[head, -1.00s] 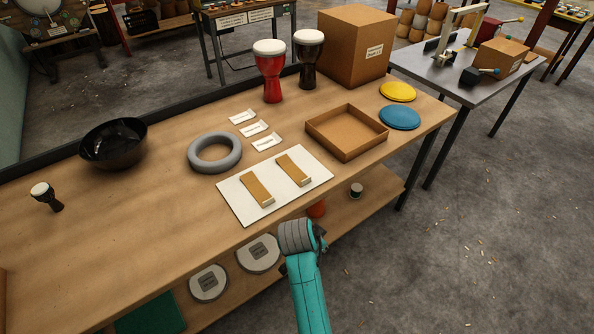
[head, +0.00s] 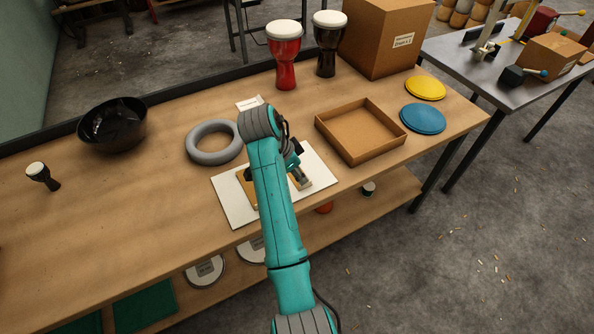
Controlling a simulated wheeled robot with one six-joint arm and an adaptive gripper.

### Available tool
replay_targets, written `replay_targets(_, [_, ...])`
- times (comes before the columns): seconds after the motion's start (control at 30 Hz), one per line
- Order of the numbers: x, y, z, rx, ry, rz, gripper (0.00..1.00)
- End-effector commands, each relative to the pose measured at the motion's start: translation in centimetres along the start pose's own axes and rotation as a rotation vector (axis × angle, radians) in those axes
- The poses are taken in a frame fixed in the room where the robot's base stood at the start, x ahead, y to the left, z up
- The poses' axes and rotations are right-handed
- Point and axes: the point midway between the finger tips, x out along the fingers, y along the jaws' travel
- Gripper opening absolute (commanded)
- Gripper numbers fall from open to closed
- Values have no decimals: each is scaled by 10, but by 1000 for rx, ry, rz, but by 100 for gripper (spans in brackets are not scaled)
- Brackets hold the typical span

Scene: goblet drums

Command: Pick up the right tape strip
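Two tan tape strips lie on a white board (head: 231,208) on the workbench. The right tape strip (head: 303,183) shows only at its near end; my arm and gripper hide the rest. The left tape strip (head: 241,174) is mostly hidden behind my arm, with only its left edge showing. My gripper (head: 296,172) is over the right strip, dark and partly behind my teal arm. I cannot tell whether its fingers are open, or whether they touch the strip.
A shallow cardboard tray (head: 361,133) stands right of the board. A grey ring (head: 214,142) and a black bowl (head: 112,125) are to the left. Red (head: 285,60) and black (head: 328,47) goblet drums and a large box (head: 385,35) stand behind. Yellow (head: 425,87) and blue (head: 422,118) discs lie right.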

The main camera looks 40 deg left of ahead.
Motion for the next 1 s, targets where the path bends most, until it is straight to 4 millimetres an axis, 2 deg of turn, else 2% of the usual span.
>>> replay_targets(0.27, [21, 0, 0, 0, -1, 0, 33])
replay_targets(0.6, [63, -4, 1, 0, 0, -1, 33])
replay_targets(0.9, [67, -4, 1, 0, 0, -1, 33])
replay_targets(1.0, [67, -4, 1, 0, 0, -1, 8])
